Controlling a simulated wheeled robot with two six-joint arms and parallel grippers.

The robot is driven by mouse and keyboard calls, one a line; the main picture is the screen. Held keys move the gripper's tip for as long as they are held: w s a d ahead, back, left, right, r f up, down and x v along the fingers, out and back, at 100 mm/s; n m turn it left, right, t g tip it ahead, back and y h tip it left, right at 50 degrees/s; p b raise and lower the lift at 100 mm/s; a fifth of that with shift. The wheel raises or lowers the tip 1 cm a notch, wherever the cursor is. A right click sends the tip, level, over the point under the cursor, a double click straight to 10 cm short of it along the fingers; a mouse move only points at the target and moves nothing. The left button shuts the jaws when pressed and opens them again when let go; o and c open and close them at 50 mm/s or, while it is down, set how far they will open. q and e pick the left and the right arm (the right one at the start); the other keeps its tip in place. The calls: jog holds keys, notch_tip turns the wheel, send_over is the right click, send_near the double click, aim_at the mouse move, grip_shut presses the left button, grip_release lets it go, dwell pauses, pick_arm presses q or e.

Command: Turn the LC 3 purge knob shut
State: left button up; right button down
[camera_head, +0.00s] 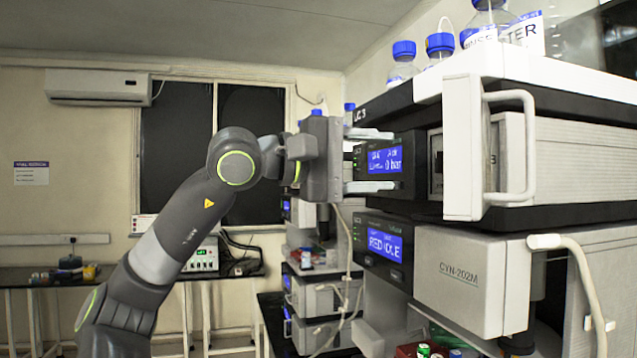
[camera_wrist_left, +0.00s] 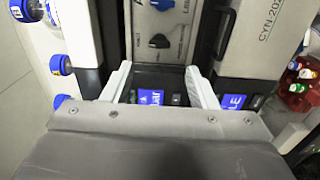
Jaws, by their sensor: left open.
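The LC 3 stack has a black top module with a blue display (camera_head: 385,160) reading about 0 bar. The small labels are too blurred to read surely, so I cannot tell which is the purge knob. My left gripper (camera_head: 369,160) is open in front of the display, its fingers above and below it. In the wrist view its fingertips (camera_wrist_left: 156,70) are short of the black knob, with nothing between them. My right gripper is not in view.
A white handle (camera_head: 515,145) sticks out right of the silver panel. A lower module (camera_head: 470,275) marked CYN-202M sits beneath. Blue-capped bottles (camera_head: 403,65) stand on top. A second stack (camera_head: 310,295) and hanging tubes are behind. Free floor lies at the left.

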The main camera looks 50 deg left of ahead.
pick_arm(q)
jog(key=b+v, duration=0.4)
jog(key=v, duration=0.4)
jog(key=shift+s+b, duration=0.15)
jog(key=shift+b, duration=0.25)
